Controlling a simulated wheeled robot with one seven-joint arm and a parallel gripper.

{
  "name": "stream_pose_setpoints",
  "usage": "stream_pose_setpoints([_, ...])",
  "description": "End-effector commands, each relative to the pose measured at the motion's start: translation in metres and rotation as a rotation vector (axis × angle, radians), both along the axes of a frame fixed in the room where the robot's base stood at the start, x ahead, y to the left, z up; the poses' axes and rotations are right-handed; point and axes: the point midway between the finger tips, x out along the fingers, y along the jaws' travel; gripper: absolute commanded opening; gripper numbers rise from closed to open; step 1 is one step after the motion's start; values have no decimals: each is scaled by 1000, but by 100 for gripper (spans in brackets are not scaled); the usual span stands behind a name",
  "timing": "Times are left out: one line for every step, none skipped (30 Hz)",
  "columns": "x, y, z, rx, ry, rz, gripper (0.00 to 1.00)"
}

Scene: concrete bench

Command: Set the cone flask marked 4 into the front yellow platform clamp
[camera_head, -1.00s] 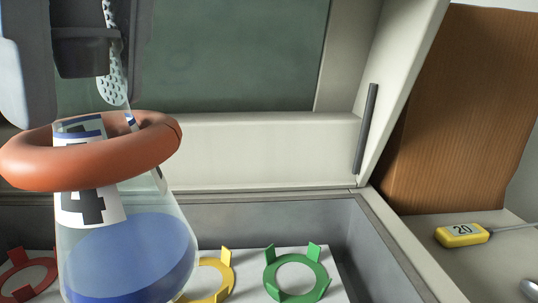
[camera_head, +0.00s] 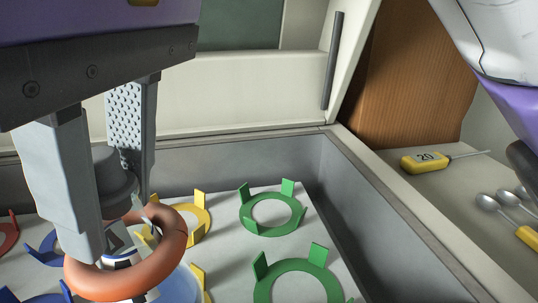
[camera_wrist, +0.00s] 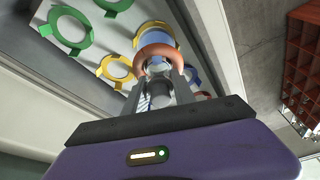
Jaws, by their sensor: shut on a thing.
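The cone flask (camera_head: 180,286) holds blue liquid and has a thick orange ring (camera_head: 115,285) around its neck. My gripper (camera_head: 115,222) is shut on its neck from above, and its label is mostly hidden by the ring and fingers. The flask and its ring (camera_wrist: 160,54) also show in the wrist view, beyond my fingers. The front yellow clamp (camera_head: 199,274) is largely hidden behind the flask; its upright tab shows just right of the ring. In the wrist view the flask overlaps this clamp (camera_wrist: 147,27). I cannot tell whether its base touches the platform.
The rear yellow clamp (camera_head: 203,226) and two green clamps (camera_head: 272,229) (camera_head: 300,268) stand empty. Blue (camera_head: 45,252) and red (camera_head: 6,238) clamps are at left. Grey basin walls (camera_head: 385,235) enclose the platform. A yellow-handled tool (camera_head: 425,162) and spoons lie on the right.

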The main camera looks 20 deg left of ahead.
Motion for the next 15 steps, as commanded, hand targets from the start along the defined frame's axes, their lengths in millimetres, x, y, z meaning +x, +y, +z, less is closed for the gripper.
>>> stream_pose_setpoints([-1, -1, -11, 2, -2, 0, 0])
stream_pose_setpoints([-2, -1, -14, 2, -2, 0, 0])
stream_pose_setpoints([-3, -2, -17, 2, -2, 0, 0])
stream_pose_setpoints([-4, -2, -19, 2, -2, 1, 0])
stream_pose_setpoints([-4, -3, -19, 2, -1, 2, 0])
stream_pose_setpoints([-5, -3, -20, 2, -1, 2, 0])
stream_pose_setpoints([-5, -3, -19, 2, -1, 2, 0])
stream_pose_setpoints([-5, -3, -19, 2, -1, 3, 0])
stream_pose_setpoints([-5, -3, -18, 2, 0, 3, 0])
stream_pose_setpoints([-5, -3, -18, 2, 0, 2, 0])
stream_pose_setpoints([-5, -3, -17, 2, 0, 2, 0])
stream_pose_setpoints([-5, -3, -17, 2, 0, 2, 0])
stream_pose_setpoints([-5, -3, -17, 2, 0, 2, 0])
stream_pose_setpoints([-5, -3, -18, 2, 0, 2, 0])
stream_pose_setpoints([-5, -3, -18, 2, 0, 2, 0])
